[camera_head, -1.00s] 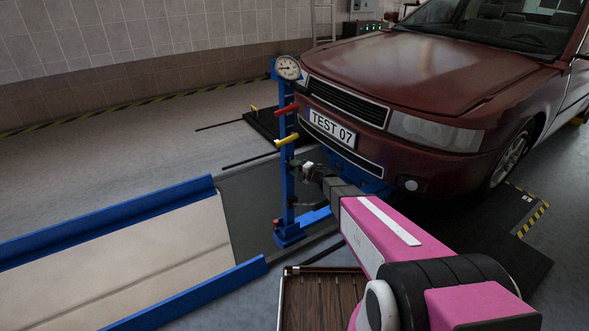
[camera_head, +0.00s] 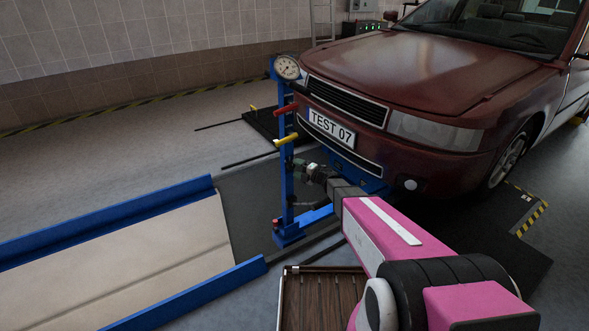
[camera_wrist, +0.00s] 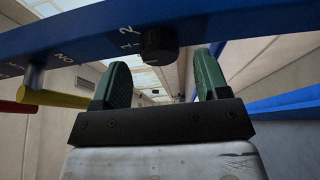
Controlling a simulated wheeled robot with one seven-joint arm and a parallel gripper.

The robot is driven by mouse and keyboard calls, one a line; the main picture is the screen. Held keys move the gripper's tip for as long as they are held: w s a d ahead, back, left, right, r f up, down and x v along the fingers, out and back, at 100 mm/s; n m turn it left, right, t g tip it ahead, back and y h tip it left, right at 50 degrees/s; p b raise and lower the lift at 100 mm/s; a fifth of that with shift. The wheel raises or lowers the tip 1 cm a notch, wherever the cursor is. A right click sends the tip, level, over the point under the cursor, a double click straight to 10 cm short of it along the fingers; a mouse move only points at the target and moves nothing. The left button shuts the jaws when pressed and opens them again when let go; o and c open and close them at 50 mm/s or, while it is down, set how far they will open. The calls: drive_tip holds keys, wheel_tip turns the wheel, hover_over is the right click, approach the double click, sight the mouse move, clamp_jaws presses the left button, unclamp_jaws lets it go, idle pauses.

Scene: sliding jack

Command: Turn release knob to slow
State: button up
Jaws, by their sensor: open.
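The release knob (camera_wrist: 159,45) is a small black round knob under the blue panel (camera_wrist: 225,18) in the wrist view, beside white marks "1" and "2". No word "slow" is legible. My gripper (camera_wrist: 160,62) is open, with one green finger on each side of the knob and a gap to both. The knob is just beyond the fingertips, and I cannot tell whether it lies between them in depth. In the head view my gripper (camera_head: 304,171) is small and dark beside the blue jack post (camera_head: 287,195); the knob cannot be made out there.
A yellow lever (camera_head: 287,139) and a red lever (camera_head: 284,108) stick out of the post above my gripper. A round gauge (camera_head: 287,67) tops the post. The red car (camera_head: 420,80) stands close on the right. A blue-edged ramp (camera_head: 130,265) lies on the left.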

drive_tip(key=v, duration=0.8)
drive_tip(key=shift+s+d, duration=0.15)
drive_tip(key=shift+f, duration=0.1)
drive_tip(key=w+d+r+m+t+h, duration=0.2)
drive_tip(key=d+r+m+t+h, duration=0.3)
drive_tip(key=d+m+h, duration=0.45)
drive_tip(key=s+d+f+m+g+h, duration=0.1)
drive_tip(key=s+d+m+g+h, duration=0.2)
drive_tip(key=s+d+m+h, duration=0.6)
drive_tip(key=s+a+m+g+y, duration=0.1)
drive_tip(key=s+m+g, duration=0.4)
drive_tip(key=s, duration=0.5)
drive_tip(key=s+a+m+g+y, duration=0.2)
drive_tip(key=s+a+m+g, duration=0.2)
drive_tip(key=s, duration=0.6)
drive_tip(key=m+g, duration=0.2)
drive_tip(key=shift+a+g, duration=0.2)
drive_tip(key=shift+g, duration=0.2)
